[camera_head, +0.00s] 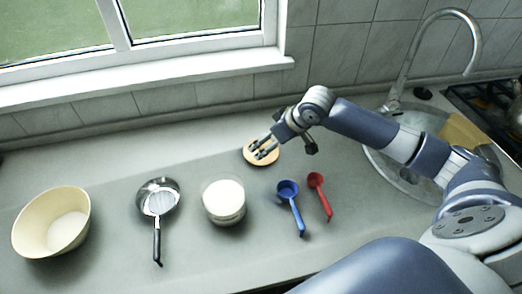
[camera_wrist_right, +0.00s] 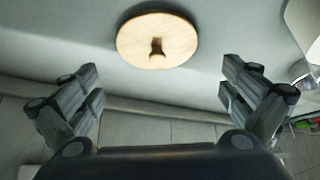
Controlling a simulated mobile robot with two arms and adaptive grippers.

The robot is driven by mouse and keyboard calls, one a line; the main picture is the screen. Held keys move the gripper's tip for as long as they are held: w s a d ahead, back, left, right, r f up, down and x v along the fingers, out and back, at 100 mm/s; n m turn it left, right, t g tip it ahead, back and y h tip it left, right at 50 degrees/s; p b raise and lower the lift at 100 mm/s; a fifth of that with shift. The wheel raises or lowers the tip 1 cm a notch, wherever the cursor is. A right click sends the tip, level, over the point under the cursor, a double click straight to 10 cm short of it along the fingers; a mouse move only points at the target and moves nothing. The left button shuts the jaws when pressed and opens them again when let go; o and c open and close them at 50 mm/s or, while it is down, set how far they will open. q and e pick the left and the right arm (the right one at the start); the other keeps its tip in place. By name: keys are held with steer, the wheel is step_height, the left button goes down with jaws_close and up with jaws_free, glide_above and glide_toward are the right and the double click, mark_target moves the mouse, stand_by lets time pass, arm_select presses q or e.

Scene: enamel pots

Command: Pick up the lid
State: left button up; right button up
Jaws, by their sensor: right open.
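The lid is a round, light wooden disc with a small knob. In the head view the lid (camera_head: 262,156) lies on the counter near the window side, partly covered by my right gripper. In the right wrist view the lid (camera_wrist_right: 157,38) lies ahead of the fingers, with its knob toward the camera. My right gripper (camera_head: 262,148) is open and empty above the lid. In the right wrist view its two fingers (camera_wrist_right: 160,92) are wide apart, and the lid is not between them. My left gripper is not in view.
A sink (camera_head: 404,178) with a tall tap (camera_head: 440,20) is at the right. The tiled wall is behind.

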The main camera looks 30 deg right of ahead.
mark_target(262, 147)
steer(key=shift+x, duration=1)
steer(key=shift+w+f, duration=0.25)
steer(key=shift+w, duration=0.05)
steer(key=p+x, duration=0.1)
steer(key=x, duration=0.2)
steer(key=shift+f, duration=0.35)
steer(key=shift+w+f, duration=0.25)
steer(key=shift+f, duration=0.05)
steer(key=shift+w+f, duration=0.1)
steer(key=shift+f, duration=0.1)
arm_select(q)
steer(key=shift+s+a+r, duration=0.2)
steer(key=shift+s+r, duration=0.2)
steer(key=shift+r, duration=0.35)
arm_select(e)
steer(key=c, duration=0.7)
